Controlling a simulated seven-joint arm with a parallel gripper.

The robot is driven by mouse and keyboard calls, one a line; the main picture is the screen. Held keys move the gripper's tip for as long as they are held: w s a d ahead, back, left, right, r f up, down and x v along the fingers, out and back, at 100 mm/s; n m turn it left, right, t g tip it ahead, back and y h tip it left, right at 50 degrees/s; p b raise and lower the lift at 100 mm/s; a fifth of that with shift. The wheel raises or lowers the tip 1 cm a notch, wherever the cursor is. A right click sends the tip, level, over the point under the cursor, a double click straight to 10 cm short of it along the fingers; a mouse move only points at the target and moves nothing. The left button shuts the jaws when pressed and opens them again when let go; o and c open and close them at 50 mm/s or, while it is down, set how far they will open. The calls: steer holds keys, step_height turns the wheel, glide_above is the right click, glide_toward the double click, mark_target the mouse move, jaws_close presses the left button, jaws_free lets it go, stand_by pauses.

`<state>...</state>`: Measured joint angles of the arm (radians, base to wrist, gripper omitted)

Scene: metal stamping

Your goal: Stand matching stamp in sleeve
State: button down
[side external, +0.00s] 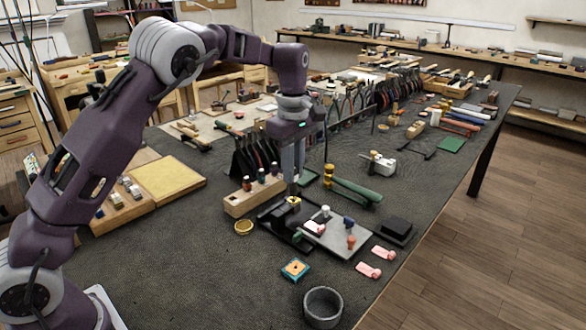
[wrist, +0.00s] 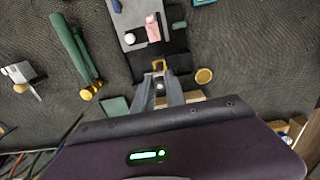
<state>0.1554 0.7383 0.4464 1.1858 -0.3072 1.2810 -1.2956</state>
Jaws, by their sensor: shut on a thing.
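My gripper (side external: 293,194) points down over a black tray-like fixture (side external: 282,224) on the dark bench mat. It is shut on a small piece with a yellow end (side external: 294,201), which also shows between the fingertips in the wrist view (wrist: 158,65). The fingers hide most of this piece, and any marking on it is too small to read. A grey plate (side external: 346,245) beside the fixture carries small stamp-like pieces: a white-topped one (side external: 325,211), a pink one (side external: 314,228), a blue one (side external: 348,223) and an orange-red one (side external: 351,241). I cannot tell which part is the sleeve.
A wooden block with bottles (side external: 240,205) stands close left of my gripper. A brass dish (side external: 243,227), blue-orange tile (side external: 295,269), grey cup (side external: 323,307), pink pieces (side external: 369,270) and black block (side external: 396,229) lie around. A green-handled tool (side external: 354,191) is behind.

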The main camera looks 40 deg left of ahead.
mark_target(293, 195)
steer(key=shift+f, duration=2.7)
steer(key=c, duration=1.3)
jaws_free()
steer(key=shift+f, duration=0.1)
step_height(293, 195, up, 7)
steer(key=shift+f, duration=0.1)
